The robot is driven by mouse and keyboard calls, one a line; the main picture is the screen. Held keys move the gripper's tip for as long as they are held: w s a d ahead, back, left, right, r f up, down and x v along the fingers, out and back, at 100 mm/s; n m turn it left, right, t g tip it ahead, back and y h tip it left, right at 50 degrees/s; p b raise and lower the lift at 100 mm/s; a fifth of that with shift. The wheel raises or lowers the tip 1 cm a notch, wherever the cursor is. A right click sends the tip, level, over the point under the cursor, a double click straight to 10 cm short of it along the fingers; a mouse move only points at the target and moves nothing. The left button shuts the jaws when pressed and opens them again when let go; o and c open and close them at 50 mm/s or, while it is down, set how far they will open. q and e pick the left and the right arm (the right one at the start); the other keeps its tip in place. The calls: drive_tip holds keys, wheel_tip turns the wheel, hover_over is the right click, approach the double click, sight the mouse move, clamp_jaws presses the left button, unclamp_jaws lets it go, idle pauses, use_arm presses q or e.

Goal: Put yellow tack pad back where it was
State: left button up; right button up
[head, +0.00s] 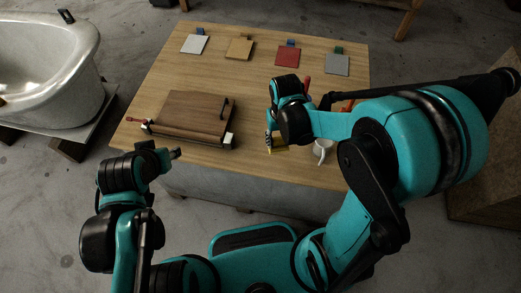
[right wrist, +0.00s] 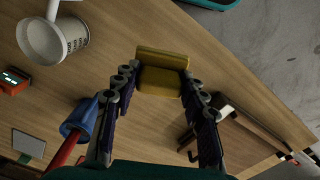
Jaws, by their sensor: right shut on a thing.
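The yellow tack pad (right wrist: 162,78) is between the fingertips of my right gripper (right wrist: 160,88) in the right wrist view. It looks like a small block with a raised back edge. In the head view a strip of the yellow pad (head: 280,149) shows under my right gripper (head: 272,143), near the table's front edge; the arm hides part of it. The height of the pad above the wood is hard to tell. My left gripper (head: 172,154) is at the table's front left, away from the pad; its fingers are too small to read.
White (head: 194,44), tan (head: 240,48), red (head: 287,56) and grey (head: 337,65) squares lie along the table's back. A wooden board (head: 195,113) in a clamp frame is at left. A white cup (head: 323,150) and red-handled tool (right wrist: 62,150) are near my right gripper. The table's middle is clear.

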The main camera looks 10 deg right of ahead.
drive_tip(key=s+a+r+p, duration=0.1)
drive_tip(key=s+a+r, duration=0.1)
drive_tip(key=s, duration=0.5)
drive_tip(key=w+a+f+b, duration=0.1)
drive_tip(key=w+f, duration=0.1)
drive_tip(key=w, duration=0.1)
drive_tip(key=w+a+f+b, duration=0.1)
drive_tip(key=w+f+b, duration=0.1)
drive_tip(key=w, duration=0.2)
drive_tip(key=w+a+f+b, duration=0.1)
drive_tip(key=w+f, duration=0.2)
drive_tip(key=w, duration=0.1)
drive_tip(key=shift+a+b, duration=0.3)
drive_tip(key=shift+a, duration=0.1)
drive_tip(key=shift+f+b, duration=1)
drive_tip(key=shift+f, duration=1)
drive_tip(key=shift+f, duration=0.1)
drive_tip(key=o, duration=0.6)
drive_tip(key=shift+f, duration=0.1)
drive_tip(key=o, duration=0.4)
